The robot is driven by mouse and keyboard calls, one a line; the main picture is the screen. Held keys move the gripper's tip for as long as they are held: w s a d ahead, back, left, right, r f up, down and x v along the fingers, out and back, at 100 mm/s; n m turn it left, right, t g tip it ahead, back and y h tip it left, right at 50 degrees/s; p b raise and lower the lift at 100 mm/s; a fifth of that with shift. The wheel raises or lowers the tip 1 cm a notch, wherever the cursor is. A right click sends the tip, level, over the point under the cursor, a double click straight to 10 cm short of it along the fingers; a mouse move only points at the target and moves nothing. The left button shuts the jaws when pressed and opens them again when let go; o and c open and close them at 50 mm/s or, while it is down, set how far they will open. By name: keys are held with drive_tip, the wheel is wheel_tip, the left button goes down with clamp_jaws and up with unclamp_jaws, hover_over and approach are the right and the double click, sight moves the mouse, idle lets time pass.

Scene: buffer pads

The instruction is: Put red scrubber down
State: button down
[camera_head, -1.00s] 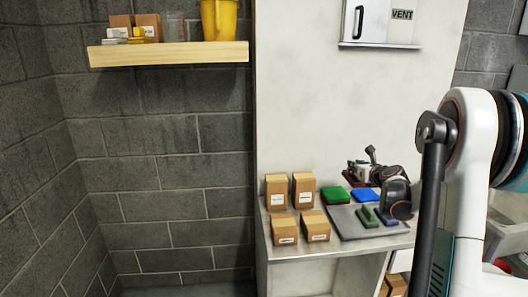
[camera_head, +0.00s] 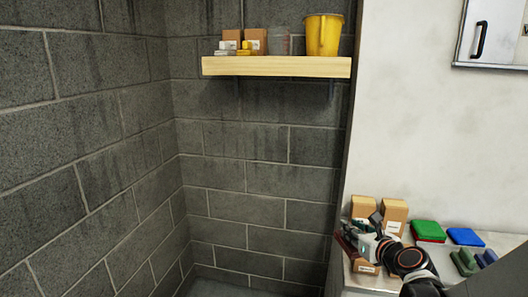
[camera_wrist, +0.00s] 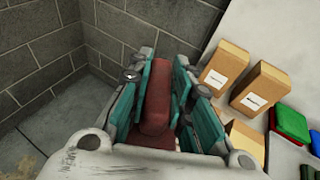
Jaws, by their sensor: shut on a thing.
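The red scrubber (camera_wrist: 157,105) is a dark red block clamped lengthwise between the teal pads of my gripper (camera_wrist: 158,75) in the wrist view. In the head view my gripper (camera_head: 362,238) is at the left end of the counter, in front of the cardboard boxes. A dark red edge of the scrubber (camera_head: 346,244) shows at its left side. The gripper is shut on the scrubber and holds it up, with the floor and wall corner behind it in the wrist view. The scrubber's underside is hidden.
Cardboard boxes (camera_head: 394,216) stand on the counter close by my gripper. Green (camera_head: 428,230) and blue (camera_head: 465,237) pads and small dark green and blue pieces lie to the right. A wooden shelf (camera_head: 275,67) with a yellow bucket (camera_head: 323,36) hangs above left. Floor left of the counter is clear.

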drive_tip(key=s+a+n+y, duration=0.1)
drive_tip(key=s+a, duration=0.2)
drive_tip(key=a, duration=0.3)
drive_tip(key=shift+s+f, duration=0.25)
drive_tip(key=shift+s, duration=0.1)
drive_tip(key=shift+d, duration=0.1)
